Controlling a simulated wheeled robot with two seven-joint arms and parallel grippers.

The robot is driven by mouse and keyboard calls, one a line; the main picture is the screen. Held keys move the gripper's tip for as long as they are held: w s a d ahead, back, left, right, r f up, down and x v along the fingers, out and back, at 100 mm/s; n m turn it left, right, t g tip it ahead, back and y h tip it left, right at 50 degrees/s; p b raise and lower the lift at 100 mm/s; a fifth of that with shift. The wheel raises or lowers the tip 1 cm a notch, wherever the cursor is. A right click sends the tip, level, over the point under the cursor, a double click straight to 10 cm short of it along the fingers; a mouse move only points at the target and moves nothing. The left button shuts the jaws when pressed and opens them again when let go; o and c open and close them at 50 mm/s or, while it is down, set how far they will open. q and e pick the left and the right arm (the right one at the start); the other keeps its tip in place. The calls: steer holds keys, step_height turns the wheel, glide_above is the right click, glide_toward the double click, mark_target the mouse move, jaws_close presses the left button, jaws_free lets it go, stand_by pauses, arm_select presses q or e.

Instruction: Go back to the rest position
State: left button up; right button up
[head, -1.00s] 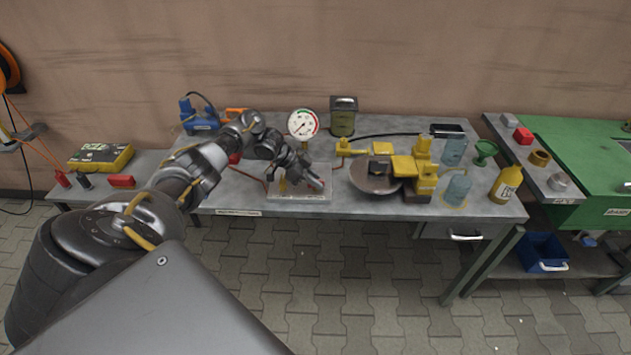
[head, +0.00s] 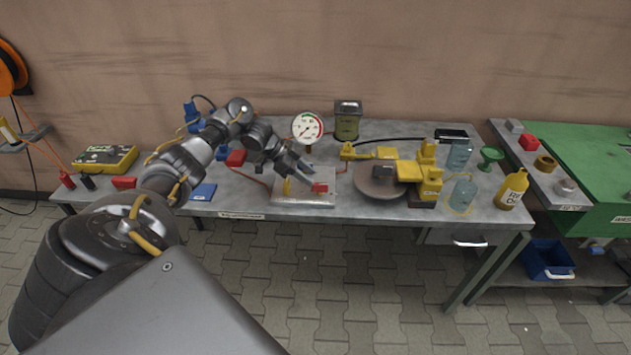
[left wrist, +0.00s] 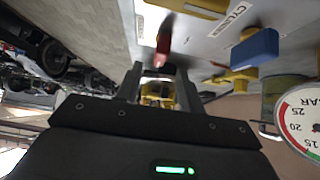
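My left gripper (head: 308,174) is above the pale plate (head: 290,201) at the front middle of the bench. Its two fingers are apart in the left wrist view (left wrist: 158,74), with no object clearly held between them. A red handle (head: 320,187) on the plate shows just beyond the fingertips. A red piece also shows ahead of the fingers in the left wrist view (left wrist: 164,40). A small yellow post (head: 287,187) stands on the plate. My right gripper is in neither view.
A round gauge (head: 307,128) and a dark olive can (head: 347,122) stand behind the plate. A yellow device (head: 430,180) with a grey disc (head: 376,183) is to the right. A red block (head: 236,157) and a blue piece (head: 203,192) lie to the left.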

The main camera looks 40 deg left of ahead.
arm_select(q)
steer(key=shift+v, duration=0.8)
steer(key=shift+r, duration=0.1)
